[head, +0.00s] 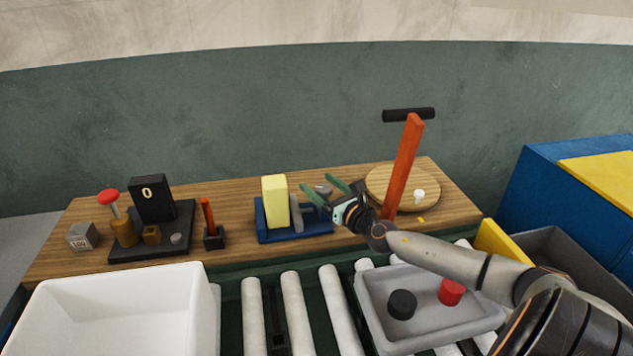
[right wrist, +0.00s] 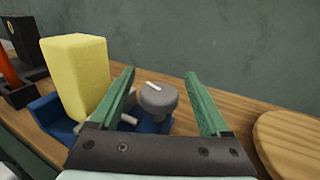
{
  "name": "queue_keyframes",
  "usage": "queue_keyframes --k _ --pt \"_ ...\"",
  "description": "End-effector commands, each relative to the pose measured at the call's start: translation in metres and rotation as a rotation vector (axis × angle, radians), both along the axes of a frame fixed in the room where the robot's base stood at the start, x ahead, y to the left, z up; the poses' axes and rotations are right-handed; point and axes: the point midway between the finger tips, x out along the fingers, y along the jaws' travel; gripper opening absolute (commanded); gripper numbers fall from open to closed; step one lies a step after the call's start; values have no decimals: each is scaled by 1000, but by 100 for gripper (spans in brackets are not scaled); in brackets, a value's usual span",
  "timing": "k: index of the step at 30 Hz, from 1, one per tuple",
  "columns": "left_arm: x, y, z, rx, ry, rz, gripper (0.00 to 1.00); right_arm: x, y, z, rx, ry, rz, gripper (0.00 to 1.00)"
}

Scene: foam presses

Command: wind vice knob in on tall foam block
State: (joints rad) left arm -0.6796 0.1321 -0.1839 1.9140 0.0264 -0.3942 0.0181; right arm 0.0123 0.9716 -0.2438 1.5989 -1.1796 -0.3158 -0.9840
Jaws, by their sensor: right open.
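A tall yellow foam block (head: 274,188) stands upright in a blue vice (head: 268,230) on the wooden table. It also shows at the left of the right wrist view (right wrist: 77,78). The vice's grey jaw plate (head: 296,212) stands to the right of the block. The round grey vice knob (right wrist: 158,97) has a white mark on top and lies between my right gripper's fingers in the right wrist view. My right gripper (head: 322,190) is open with green fingers, one on each side of the knob; I cannot tell whether they touch it. My left gripper is not in view.
A black press with a display (head: 152,198) and a grey weight cube (head: 83,236) stand at the left. An orange lever (head: 403,165) rises by a round wooden board (head: 376,180). A white bin (head: 120,310), rollers and a grey tray (head: 370,310) lie in front.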

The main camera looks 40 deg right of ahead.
Motion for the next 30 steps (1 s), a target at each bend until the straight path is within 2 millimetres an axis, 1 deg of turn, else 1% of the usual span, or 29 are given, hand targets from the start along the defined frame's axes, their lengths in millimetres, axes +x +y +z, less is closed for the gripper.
queue_keyframes --k 1,6,17,20,30 --pt "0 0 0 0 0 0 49 5 -1 1 2 -2 -1 80" --pt "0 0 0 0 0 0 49 15 -1 0 0 0 0 80" --pt "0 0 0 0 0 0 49 18 -1 0 0 1 2 80" --pt "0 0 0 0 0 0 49 18 -1 0 0 1 2 70" --pt "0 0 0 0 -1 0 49 18 -1 0 0 1 1 32"
